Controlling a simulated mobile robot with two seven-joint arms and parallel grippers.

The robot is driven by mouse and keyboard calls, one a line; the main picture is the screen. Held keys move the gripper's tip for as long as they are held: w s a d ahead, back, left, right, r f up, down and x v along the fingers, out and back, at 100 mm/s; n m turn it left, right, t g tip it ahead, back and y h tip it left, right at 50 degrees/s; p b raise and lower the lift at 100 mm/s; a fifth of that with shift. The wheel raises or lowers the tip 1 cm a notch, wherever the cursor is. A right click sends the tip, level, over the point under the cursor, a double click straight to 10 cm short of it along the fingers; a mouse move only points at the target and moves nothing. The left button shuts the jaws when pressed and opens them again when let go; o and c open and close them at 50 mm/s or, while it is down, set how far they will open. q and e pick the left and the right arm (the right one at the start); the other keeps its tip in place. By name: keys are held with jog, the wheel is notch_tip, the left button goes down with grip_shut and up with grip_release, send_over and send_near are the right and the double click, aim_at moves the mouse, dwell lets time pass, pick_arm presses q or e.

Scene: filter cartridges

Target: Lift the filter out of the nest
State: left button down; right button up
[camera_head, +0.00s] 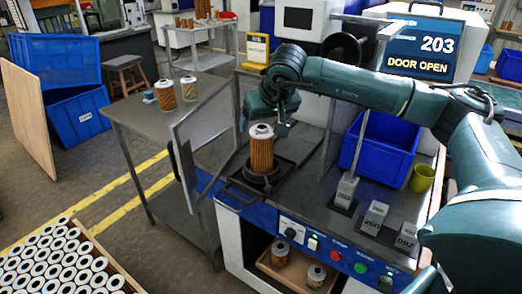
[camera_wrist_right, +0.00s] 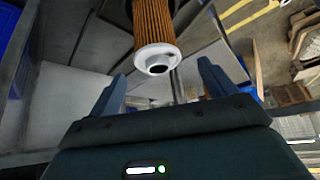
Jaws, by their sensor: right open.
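The filter (camera_head: 261,150), with orange-brown pleats and a white cap, stands upright in the dark round nest (camera_head: 262,187) on the machine's deck. Its white capped end (camera_wrist_right: 157,58) and pleats also show in the wrist view. My right gripper (camera_head: 268,118) is at the filter's top in the head view. In the wrist view the right gripper (camera_wrist_right: 162,76) has its two blue fingers spread wide, one to each side of the filter's capped end, with visible gaps. It holds nothing. My left gripper is out of view.
An open door panel (camera_head: 183,150) stands left of the nest. Two filters (camera_head: 166,95) stand on the side table (camera_head: 135,112). A blue bin (camera_head: 385,145), a yellow cup (camera_head: 421,178) and numbered blocks (camera_head: 346,190) are to the right. A screen (camera_head: 425,47) reads "203 DOOR OPEN".

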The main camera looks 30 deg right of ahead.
aim_at(262, 127)
jog(key=shift+p+x, duration=0.4)
jog(key=shift+x, duration=2.8)
jog(key=shift+d+r, duration=0.1)
jog(key=shift+d, duration=0.05)
jog(key=shift+c, duration=0.2)
jog(key=c, duration=1.3)
jog(key=shift+r, duration=0.1)
